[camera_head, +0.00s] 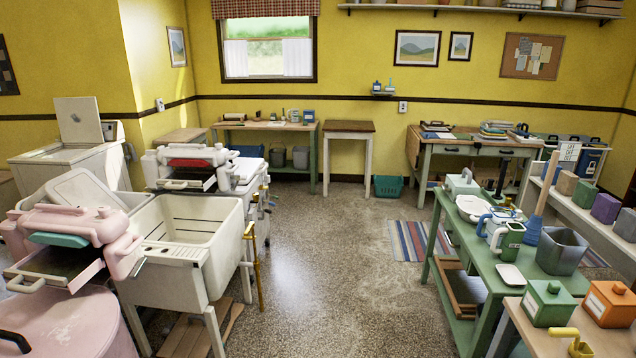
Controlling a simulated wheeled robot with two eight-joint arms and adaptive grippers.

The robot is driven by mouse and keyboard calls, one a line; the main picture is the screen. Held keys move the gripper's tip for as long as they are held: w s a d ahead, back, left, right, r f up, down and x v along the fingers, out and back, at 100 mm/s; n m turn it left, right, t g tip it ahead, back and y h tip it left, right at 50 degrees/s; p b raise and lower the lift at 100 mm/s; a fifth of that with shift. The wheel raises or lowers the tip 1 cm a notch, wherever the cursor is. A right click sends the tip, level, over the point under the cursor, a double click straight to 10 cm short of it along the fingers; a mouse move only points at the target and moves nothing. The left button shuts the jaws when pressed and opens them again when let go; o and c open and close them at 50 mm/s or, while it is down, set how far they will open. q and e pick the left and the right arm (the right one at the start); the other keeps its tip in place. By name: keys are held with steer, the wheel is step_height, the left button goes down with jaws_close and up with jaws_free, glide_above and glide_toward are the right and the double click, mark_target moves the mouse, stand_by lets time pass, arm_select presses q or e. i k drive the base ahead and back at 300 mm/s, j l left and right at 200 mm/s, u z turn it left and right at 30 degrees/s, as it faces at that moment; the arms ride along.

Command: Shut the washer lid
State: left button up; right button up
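A white washer (75,165) stands against the wall at the far left, and its square lid (78,118) stands raised and nearly upright at the back. Nearer, a second pale lid or panel (85,190) is tilted up behind a pink wringer (75,225); what it belongs to is partly hidden. A pink washer (70,330) is cut off at the bottom left, with a round pink top and a black handle. Which washer the task means cannot be told. Neither of my grippers is in view.
A green table (475,250) with jugs and boxes runs along the right. The speckled floor (330,270) between is clear, except for a striped rug (418,240).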

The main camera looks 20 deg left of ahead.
mark_target(78, 121)
steer(key=i+l+u, duration=0.1)
steer(key=i+u, duration=0.35)
steer(key=i, duration=1.5)
steer(key=i+z, duration=0.1)
steer(key=i, duration=1.15)
steer(key=i+j+z, duration=0.1)
steer(key=i, duration=1.15)
steer(key=i+u, duration=0.4)
steer(key=i, duration=2.05)
steer(key=i+u, duration=0.25)
steer(key=i, duration=0.25)
steer(key=i+u, duration=0.25)
steer(key=i, duration=0.25)
steer(key=i+l+u, duration=0.15)
steer(key=i+u, duration=0.15)
steer(key=i, duration=0.15)
steer(key=i+l+u, duration=0.25)
steer(key=i, duration=0.2)
steer(key=i+j+u, duration=0.25)
steer(key=i+u, duration=0.65)
steer(key=i, duration=0.2)
steer(key=i+l+u, duration=0.15)
steer(key=i+u, duration=0.35)
steer(key=i+l+u, duration=0.45)
steer(key=i+j+u, duration=0.15)
steer(key=i, duration=0.55)
steer(key=i+j+u, duration=0.15)
steer(key=i, duration=0.6)
steer(key=z, duration=2.4)
steer(key=k+l, duration=0.05)
